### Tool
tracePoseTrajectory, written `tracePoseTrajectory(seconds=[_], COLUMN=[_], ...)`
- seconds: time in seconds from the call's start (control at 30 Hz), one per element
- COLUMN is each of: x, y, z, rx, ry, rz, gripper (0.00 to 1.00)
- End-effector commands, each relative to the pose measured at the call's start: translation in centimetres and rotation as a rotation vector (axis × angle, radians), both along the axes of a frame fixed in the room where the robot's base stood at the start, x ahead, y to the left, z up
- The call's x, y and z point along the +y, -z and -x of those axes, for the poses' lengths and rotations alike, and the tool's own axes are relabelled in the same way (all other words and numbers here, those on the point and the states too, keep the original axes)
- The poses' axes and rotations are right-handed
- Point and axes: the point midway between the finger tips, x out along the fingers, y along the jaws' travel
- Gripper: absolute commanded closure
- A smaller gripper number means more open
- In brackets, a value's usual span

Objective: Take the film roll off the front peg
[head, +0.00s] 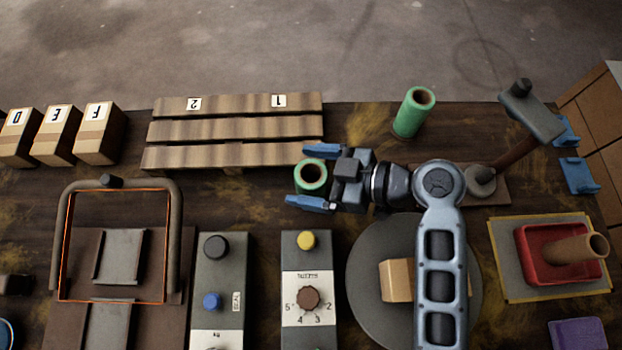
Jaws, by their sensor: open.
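Two green hollow rolls are in the head view; I take them to be the film rolls. The nearer green roll (311,189) stands upright below the pallet, its open top facing up. My gripper (315,177) is open, pointing left, with one blue finger above this roll in the picture and the other below it. The roll is between the fingers, with a gap visible on the lower side; I cannot tell whether either finger touches it. The farther green roll (410,118) stands near the table's back edge. I cannot make out a peg inside either roll.
A slatted pallet (235,129) lies close behind the gripper. Control boxes (305,255) stand in front, and a round turntable (366,260) lies partly under my arm. A brown post with a grey head (530,115) leans at right. A red tray (535,265) holds a brown tube.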

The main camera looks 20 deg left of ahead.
Motion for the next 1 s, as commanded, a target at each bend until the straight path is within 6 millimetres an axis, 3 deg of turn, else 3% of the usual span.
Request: tracePoseTrajectory(seconds=[0.07, 0.7, 1.0], x=[-0.01, -0.04, -0.02], y=[0.00, -0.03, -0.23], z=[-0.01, -0.02, -0.04], rx=[0.000, 0.000, -0.001], ry=[0.000, 0.000, 0.000], rz=[0.000, 0.000, -0.001], gripper=[0.10, 0.71, 0.72])
